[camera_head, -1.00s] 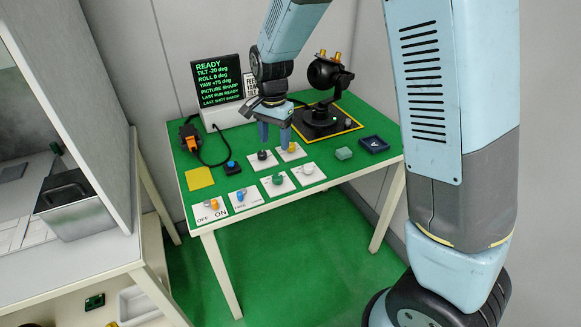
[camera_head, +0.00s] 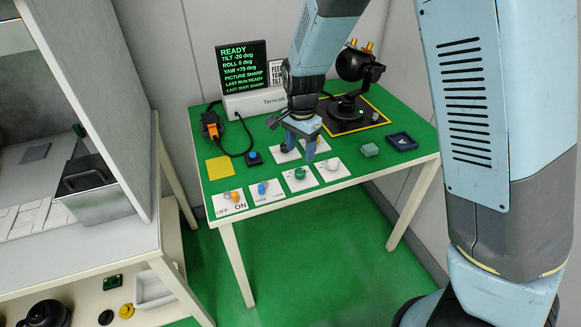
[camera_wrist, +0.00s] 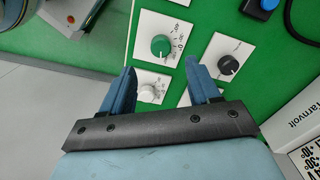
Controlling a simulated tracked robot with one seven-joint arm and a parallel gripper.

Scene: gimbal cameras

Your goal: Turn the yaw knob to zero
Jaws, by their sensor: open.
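The display (camera_head: 243,66) reads tilt -20 deg, roll 0 deg and yaw +75 deg. Knobs on white cards stand on the green table. A green knob (camera_head: 300,173) also shows in the wrist view (camera_wrist: 160,44). A white knob (camera_head: 333,165) lies to its right. A black knob (camera_wrist: 228,67) shows clear in the wrist view. The yellow knob is hidden by my gripper. I cannot read which knob is yaw. My gripper (camera_head: 301,148) is open, pointing down over the rear cards.
A camera gimbal (camera_head: 352,85) stands on a yellow-edged base behind. A blue knob (camera_head: 262,188), an on/off switch (camera_head: 232,195), a blue button (camera_head: 254,157) and a yellow pad (camera_head: 220,168) lie left. A green block (camera_head: 369,150) and dark tray (camera_head: 402,141) lie right.

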